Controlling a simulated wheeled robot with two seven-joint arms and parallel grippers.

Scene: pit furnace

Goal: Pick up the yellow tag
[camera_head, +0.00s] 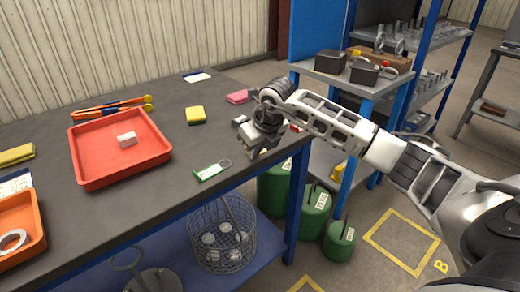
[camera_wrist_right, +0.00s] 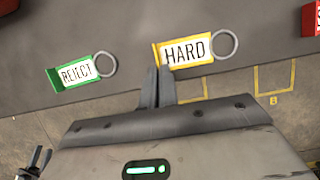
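The yellow tag (camera_wrist_right: 187,50) reads "HARD" and has a metal ring at its right end. It shows in the right wrist view, with its lower left corner at my fingertips. My right gripper (camera_wrist_right: 158,72) has its fingers close together and looks shut on that corner. The tag looks larger than the green tag, so it seems nearer the camera. In the head view my right gripper (camera_head: 258,153) is over the table's right front part, and the yellow tag cannot be made out there. My left gripper is not in view.
A green "REJECT" tag (camera_wrist_right: 76,71) with a ring lies left of the yellow one, also in the head view (camera_head: 211,170). A red tray (camera_head: 90,173) holds a white block. A wire basket (camera_head: 222,232) stands below.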

